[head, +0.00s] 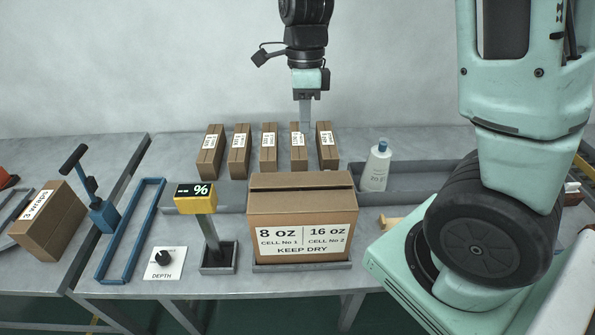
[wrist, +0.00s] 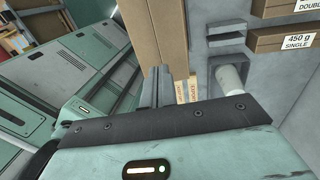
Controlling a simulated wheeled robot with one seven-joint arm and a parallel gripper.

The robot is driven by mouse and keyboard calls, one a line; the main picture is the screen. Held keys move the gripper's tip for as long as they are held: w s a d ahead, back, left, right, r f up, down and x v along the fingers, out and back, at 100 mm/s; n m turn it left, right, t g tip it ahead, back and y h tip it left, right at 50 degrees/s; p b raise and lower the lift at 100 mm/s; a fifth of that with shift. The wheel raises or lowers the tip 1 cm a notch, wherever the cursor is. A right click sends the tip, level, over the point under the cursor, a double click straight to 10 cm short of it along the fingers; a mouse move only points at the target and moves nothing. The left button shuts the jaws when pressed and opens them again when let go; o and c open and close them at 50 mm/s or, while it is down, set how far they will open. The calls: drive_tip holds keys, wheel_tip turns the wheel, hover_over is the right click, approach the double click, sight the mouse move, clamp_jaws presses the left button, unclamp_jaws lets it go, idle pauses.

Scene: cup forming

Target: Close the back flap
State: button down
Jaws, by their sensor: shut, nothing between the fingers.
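The large brown carton (head: 302,222), marked "8 oz" and "16 oz", stands upright in a grey tray at the centre of the bench. A strip of cardboard (head: 301,181) shows along its top. I cannot tell the back flap's exact angle from here. My gripper (head: 305,127) points down behind and above the carton, in front of the row of small boxes, with its fingers shut and empty. In the wrist view my gripper's fingers (wrist: 164,86) are together, beside brown cardboard panels (wrist: 195,45). Whether they touch the cardboard is unclear.
Several small labelled boxes (head: 239,152) stand in a row behind the carton. A white bottle (head: 376,168) stands to the right, a yellow display (head: 195,199) on a post to the left. A blue frame (head: 131,229) and depth dial (head: 165,260) lie further left.

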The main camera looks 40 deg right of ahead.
sight(305, 184)
drive_tip(key=f, duration=0.4)
drive_tip(key=s+f+p, duration=0.1)
drive_tip(key=f, duration=0.3)
drive_tip(key=s+a+f+p, duration=0.1)
drive_tip(key=f, duration=0.3)
drive_tip(key=shift+a+f, duration=0.1)
drive_tip(key=shift+f, duration=0.3)
